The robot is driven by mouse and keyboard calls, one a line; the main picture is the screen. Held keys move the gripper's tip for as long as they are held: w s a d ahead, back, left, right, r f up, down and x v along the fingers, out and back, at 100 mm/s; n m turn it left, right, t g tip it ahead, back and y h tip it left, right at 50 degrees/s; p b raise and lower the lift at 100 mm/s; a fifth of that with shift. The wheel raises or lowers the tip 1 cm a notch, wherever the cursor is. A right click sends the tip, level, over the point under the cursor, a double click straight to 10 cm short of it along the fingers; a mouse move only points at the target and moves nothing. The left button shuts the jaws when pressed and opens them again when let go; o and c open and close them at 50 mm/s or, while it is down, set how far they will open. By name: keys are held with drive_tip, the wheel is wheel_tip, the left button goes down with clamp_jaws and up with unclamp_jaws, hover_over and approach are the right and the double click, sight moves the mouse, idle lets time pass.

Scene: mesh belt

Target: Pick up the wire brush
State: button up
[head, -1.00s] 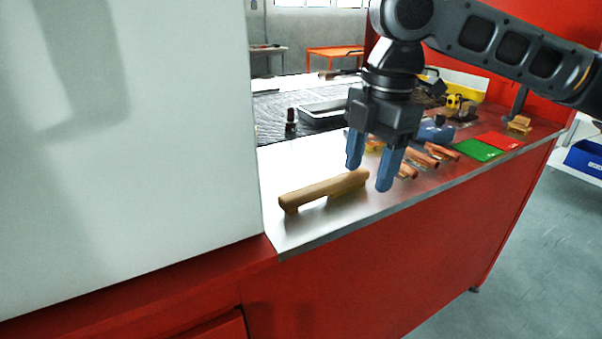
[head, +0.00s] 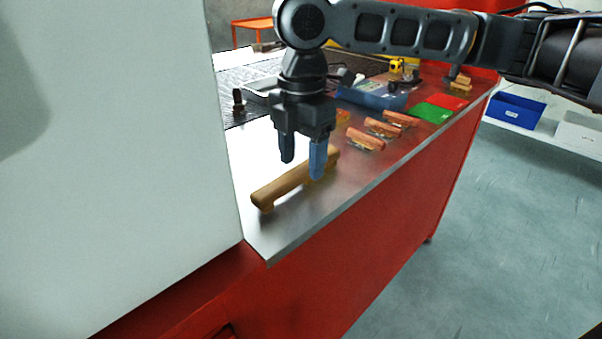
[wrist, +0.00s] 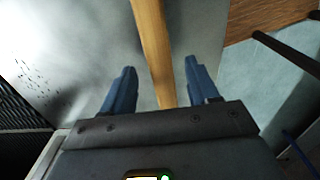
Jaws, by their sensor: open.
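The wire brush (head: 284,183) has a long tan wooden handle and lies on the metal edge of the bench, slanting from front left to back right. My gripper (head: 302,168) is open and points down over the brush's far end. In the wrist view the brush handle (wrist: 152,45) runs between the two blue fingers of my gripper (wrist: 160,88), apart from both. The handle's lower part there is hidden by the gripper body. I cannot tell the exact height of the fingertips above the handle.
Several small wooden-handled brushes (head: 366,139) lie behind on the ledge. Beyond are a blue bin (head: 372,97), a green card (head: 428,113) and a red card (head: 445,101). A tall pale panel (head: 110,150) stands close on the left. The ledge's front corner is clear.

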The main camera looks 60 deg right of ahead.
drive_tip(key=shift+f, duration=0.9)
drive_tip(key=shift+f, duration=0.2)
drive_tip(key=shift+c, duration=0.3)
drive_tip(key=c, duration=1)
drive_tip(key=shift+r, duration=0.1)
drive_tip(key=shift+c, duration=0.2)
wheel_tip(320, 180, up, 4)
drive_tip(key=shift+r, duration=0.2)
drive_tip(key=s+d+r, duration=0.7)
drive_tip(key=s+d, duration=0.1)
drive_tip(key=shift+s, duration=0.3)
